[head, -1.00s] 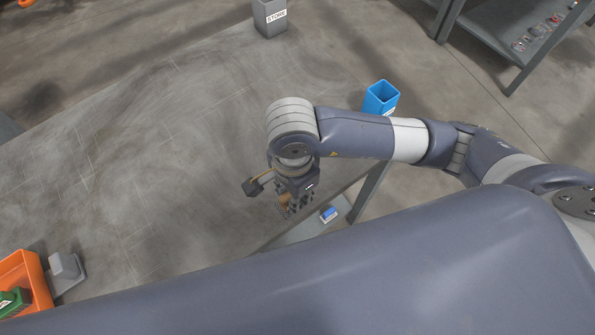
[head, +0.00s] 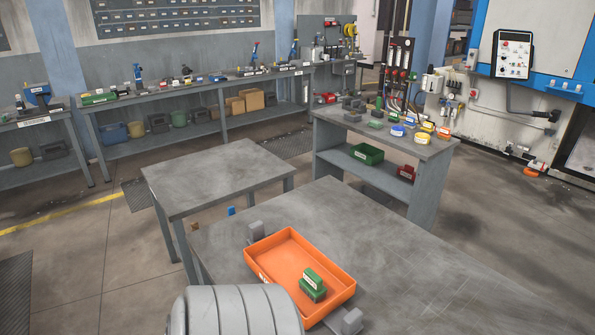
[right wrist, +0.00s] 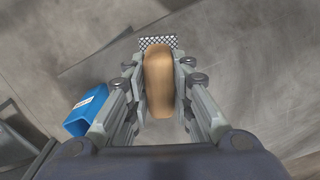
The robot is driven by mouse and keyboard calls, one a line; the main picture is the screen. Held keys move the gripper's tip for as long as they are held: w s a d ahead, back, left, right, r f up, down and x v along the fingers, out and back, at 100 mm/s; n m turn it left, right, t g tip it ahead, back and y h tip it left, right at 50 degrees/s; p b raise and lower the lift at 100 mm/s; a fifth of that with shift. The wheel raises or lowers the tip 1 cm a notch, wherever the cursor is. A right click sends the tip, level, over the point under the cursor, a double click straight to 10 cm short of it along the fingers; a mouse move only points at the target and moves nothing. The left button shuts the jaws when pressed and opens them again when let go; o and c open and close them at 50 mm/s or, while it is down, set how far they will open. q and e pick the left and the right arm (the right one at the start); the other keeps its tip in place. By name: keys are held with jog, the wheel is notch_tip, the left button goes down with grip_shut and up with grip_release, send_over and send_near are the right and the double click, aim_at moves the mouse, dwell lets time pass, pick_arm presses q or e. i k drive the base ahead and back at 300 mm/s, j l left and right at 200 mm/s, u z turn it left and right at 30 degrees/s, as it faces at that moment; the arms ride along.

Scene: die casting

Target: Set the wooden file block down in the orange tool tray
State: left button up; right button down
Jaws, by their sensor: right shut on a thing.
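The wooden file block (right wrist: 158,90) is a tan, rounded piece in the right wrist view. My right gripper (right wrist: 160,62) is shut on it, with a finger along each side. The orange tool tray (head: 285,257) sits on the near grey table in the head view. A green block-like item (head: 313,284) stands in its near right part; the rest of the visible tray floor is bare. My right gripper does not show in the head view now. My left gripper is in neither current view.
Grey blocks stand at the tray's far left corner (head: 256,229) and near right corner (head: 351,322). The near table (head: 400,250) is clear to the right of the tray. A blue bin (right wrist: 86,110) shows left of the gripper. A bare table (head: 215,175) stands beyond.

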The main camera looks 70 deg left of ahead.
aim_at(283, 262)
jog(key=u, duration=1.3)
jog(key=j+u, duration=0.35)
jog(key=i+j+u, duration=0.15)
jog(key=j+u, duration=0.15)
jog(key=j, duration=0.15)
jog(key=i+j+u, duration=0.1)
jog(key=j+u, duration=0.25)
jog(key=i+j, duration=0.15)
jog(key=j, duration=0.25)
jog(key=i+j, duration=0.15)
jog(key=j, duration=0.2)
